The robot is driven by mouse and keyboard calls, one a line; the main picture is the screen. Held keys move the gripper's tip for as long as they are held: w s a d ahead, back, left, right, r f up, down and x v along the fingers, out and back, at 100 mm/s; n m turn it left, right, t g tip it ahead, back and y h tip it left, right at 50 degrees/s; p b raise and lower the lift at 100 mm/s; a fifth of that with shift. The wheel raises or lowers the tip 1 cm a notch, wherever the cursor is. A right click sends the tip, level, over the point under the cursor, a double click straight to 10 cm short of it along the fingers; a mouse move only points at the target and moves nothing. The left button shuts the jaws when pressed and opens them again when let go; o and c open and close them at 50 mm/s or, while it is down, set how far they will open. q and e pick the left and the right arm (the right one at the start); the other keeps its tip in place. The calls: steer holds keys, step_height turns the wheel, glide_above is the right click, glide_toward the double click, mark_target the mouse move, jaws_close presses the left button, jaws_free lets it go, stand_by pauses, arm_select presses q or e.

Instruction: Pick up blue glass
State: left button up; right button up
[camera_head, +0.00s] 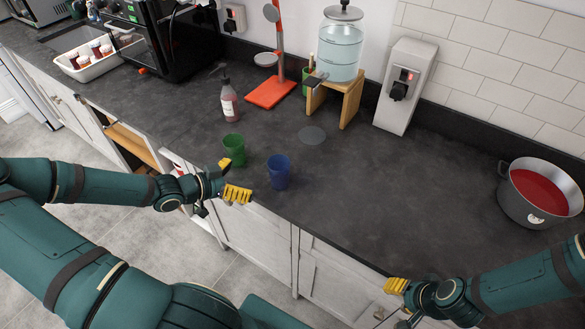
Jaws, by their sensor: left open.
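A blue glass (279,172) stands upright on the dark countertop near its front edge. A green glass (234,149) stands behind it and to the left. My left gripper (233,180) is open, with yellow fingers, just left of the blue glass and in front of the green one. Nothing shows between its fingers, and it looks apart from the blue glass. My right gripper (396,286) is at the lower right, in front of the counter's edge; only its yellow finger part shows clearly, and its opening cannot be made out.
Behind the glasses are a soap bottle (229,102), a red stand (271,93) and a water dispenser (341,50) on a wooden stand. A pot (540,194) with red contents is at the right. The counter (400,190) between the blue glass and pot is clear.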

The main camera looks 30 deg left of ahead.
mark_target(271, 174)
arm_select(q)
steer(key=b+x, duration=0.3)
steer(key=x, duration=0.4)
steer(key=shift+w+d+f, duration=0.15)
steer(key=shift+w+f, duration=0.1)
steer(key=shift+b+x, duration=0.6)
steer(key=shift+x, duration=2.25)
steer(key=c, duration=1.4)
